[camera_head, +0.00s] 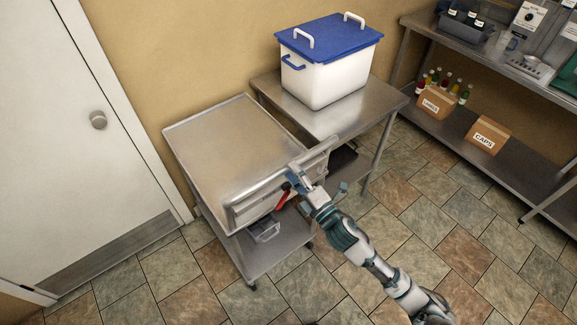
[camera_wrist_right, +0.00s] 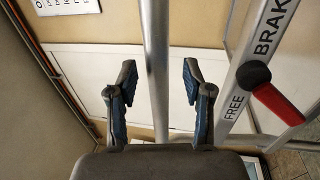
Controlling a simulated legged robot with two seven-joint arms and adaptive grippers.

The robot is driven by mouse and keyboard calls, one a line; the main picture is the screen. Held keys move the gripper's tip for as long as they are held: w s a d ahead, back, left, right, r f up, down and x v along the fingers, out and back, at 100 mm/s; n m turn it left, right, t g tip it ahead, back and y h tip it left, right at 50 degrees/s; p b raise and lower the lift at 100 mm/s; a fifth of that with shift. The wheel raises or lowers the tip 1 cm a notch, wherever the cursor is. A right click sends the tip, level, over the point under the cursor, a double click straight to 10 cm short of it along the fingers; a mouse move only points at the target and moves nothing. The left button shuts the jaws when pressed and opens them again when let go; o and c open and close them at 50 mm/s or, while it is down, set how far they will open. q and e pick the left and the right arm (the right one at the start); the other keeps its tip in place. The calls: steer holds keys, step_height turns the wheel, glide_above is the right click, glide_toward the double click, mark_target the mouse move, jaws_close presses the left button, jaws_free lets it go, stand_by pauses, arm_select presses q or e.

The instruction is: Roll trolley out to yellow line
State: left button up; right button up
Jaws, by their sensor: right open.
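The trolley (camera_head: 232,148) is a steel cart with a flat, bare top and a lower shelf, standing against the wall. My right gripper (camera_head: 298,181) is at the trolley's near right side, by its handle bar. In the right wrist view, the gripper (camera_wrist_right: 158,82) is open, with the handle bar (camera_wrist_right: 155,35) running between its two blue-padded fingers. A red brake lever (camera_wrist_right: 283,104) with a black hub sits right of the fingers, on a strip marked FREE and BRAKE; the lever also shows in the head view (camera_head: 282,198). I see no yellow line. My left gripper is out of view.
A steel table (camera_head: 375,108) holding a white bucket (camera_head: 325,82) with a blue lid stands close beside the trolley. A white door (camera_head: 60,140) is at the left. A rack (camera_head: 525,160) with boxes and bottles is at the right. Tiled floor in front is clear.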

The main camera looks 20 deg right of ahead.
steer(key=shift+x, duration=1.35)
steer(key=shift+s+a, duration=0.1)
steer(key=shift+a, duration=0.1)
steer(key=shift+d, duration=0.1)
jaws_close()
steer(key=shift+f, duration=0.1)
